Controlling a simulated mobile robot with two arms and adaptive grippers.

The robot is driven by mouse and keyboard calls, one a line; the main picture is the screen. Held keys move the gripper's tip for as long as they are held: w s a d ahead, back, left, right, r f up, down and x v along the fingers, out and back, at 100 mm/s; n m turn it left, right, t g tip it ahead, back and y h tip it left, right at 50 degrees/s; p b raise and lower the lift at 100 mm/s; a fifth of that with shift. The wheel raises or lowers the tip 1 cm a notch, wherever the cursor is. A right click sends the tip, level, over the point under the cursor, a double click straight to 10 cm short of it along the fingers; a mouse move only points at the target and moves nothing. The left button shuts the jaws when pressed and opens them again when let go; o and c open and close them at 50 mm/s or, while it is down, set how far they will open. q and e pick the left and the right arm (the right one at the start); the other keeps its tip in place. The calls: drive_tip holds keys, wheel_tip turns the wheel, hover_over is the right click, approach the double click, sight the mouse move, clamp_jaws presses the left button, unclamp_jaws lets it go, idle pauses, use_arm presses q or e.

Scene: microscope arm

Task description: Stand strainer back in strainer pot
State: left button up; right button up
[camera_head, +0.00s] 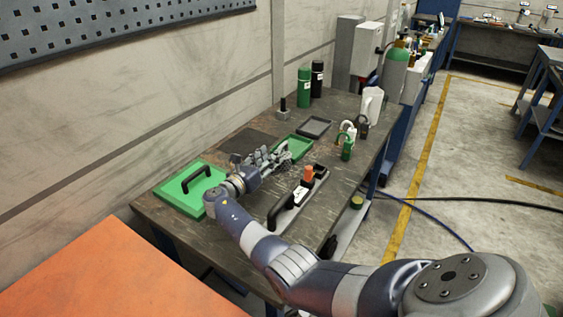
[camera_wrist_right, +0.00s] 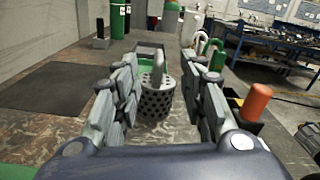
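A grey perforated cup (camera_wrist_right: 157,103) with a curved upright handle (camera_wrist_right: 158,70) stands on the bench in the right wrist view. It looks like the strainer; I cannot tell whether any part of it is the strainer pot. My right gripper (camera_wrist_right: 164,85) is open, with one finger on each side of the cup and visible gaps between. In the head view, my right gripper (camera_head: 277,156) is low over the bench, and its fingers largely hide the cup. My left gripper is not in view.
A green tray (camera_head: 307,151) lies just beyond my right gripper, with a dark tray (camera_head: 314,128) farther back. A green lid-like board with a black handle (camera_head: 186,203) lies left. A long holder (camera_head: 284,218) with an orange-topped item (camera_head: 309,172) and padlocks (camera_head: 346,149) stand right.

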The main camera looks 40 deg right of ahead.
sight(283, 145)
drive_tip(key=x, duration=0.3)
drive_tip(key=shift+w+d+f, duration=0.1)
drive_tip(key=shift+d, duration=0.15)
drive_tip(key=shift+w+d, duration=0.1)
drive_tip(key=shift+d, duration=0.2)
drive_tip(key=x, duration=0.1)
drive_tip(key=b+x, duration=0.2)
drive_tip(key=shift+w+d+f, duration=0.15)
drive_tip(key=shift+d+f, duration=0.15)
drive_tip(key=shift+d, duration=0.05)
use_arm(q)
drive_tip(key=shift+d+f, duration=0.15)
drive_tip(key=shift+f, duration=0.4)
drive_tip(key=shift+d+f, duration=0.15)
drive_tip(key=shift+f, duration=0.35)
use_arm(e)
drive_tip(key=shift+w+d+r, duration=0.1)
drive_tip(key=shift+d, duration=0.3)
drive_tip(key=shift+c, duration=0.5)
clamp_jaws()
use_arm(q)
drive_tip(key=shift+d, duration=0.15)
